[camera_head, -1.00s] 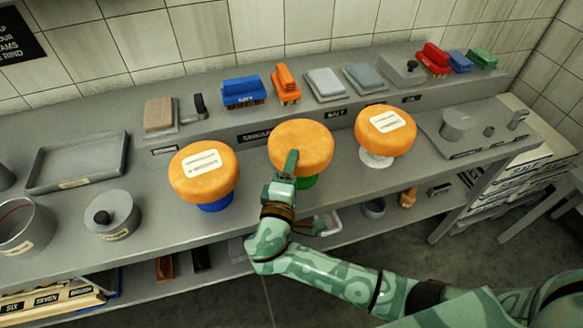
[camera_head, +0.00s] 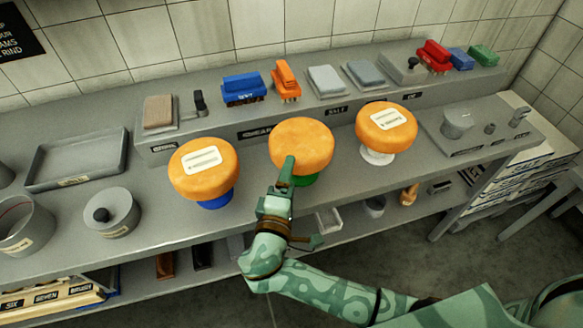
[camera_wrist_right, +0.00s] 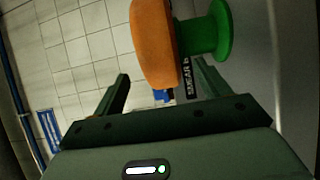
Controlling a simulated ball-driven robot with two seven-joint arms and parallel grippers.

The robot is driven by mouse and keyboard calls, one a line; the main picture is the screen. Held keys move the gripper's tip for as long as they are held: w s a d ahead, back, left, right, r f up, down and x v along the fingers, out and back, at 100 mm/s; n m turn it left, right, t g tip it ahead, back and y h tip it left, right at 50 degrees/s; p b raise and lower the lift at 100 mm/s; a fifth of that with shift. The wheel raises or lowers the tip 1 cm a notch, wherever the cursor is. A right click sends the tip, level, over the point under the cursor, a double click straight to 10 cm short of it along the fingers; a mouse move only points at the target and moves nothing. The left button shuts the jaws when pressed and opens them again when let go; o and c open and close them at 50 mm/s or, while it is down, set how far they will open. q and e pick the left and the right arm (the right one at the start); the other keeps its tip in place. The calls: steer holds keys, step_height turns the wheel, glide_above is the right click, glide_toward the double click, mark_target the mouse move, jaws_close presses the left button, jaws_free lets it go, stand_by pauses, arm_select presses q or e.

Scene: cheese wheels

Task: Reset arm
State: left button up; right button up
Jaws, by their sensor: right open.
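My right gripper (camera_head: 277,180) is in front of the middle orange cheese wheel (camera_head: 301,143), its tip overlapping the wheel's lower front edge in the head view. That wheel rests on a green stand (camera_head: 300,180). In the right wrist view the wheel (camera_wrist_right: 153,42) and its green stand (camera_wrist_right: 207,35) appear beyond my right gripper (camera_wrist_right: 160,85). Its two fingers are spread apart with nothing between them; whether a finger touches the wheel I cannot tell. My left gripper is not in view.
A labelled cheese wheel on a blue stand (camera_head: 213,200) is at left, another on a white stand (camera_head: 377,156) at right. Brushes and blocks line the raised back shelf (camera_head: 225,130). A tray (camera_head: 38,178) and round containers fill the left bench. Floor lies open in front.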

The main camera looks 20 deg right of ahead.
steer(key=v, duration=0.9)
steer(key=s+d+f+n+g+y+p, duration=0.1)
steer(key=s+d+f+g+y+p, duration=0.2)
steer(key=f, duration=1)
steer(key=s+d+f+g+y, duration=0.1)
steer(key=s+d+f+g, duration=0.4)
steer(key=f, duration=0.7)
steer(key=s+d+f+m+g+y+p, duration=0.1)
steer(key=s+d+f+m+g, duration=0.1)
steer(key=s, duration=0.6)
steer(key=s+d+f+m+g+y+p, duration=0.1)
steer(key=s+d+f+m, duration=0.3)
steer(key=s, duration=0.5)
steer(key=s+d+f+m+g+y+p, duration=0.2)
steer(key=s+d+f, duration=0.3)
steer(key=s, duration=0.4)
steer(key=shift+s+f+m+g, duration=0.2)
steer(key=shift+f+m+g, duration=0.5)
steer(key=shift+m+g, duration=0.15)
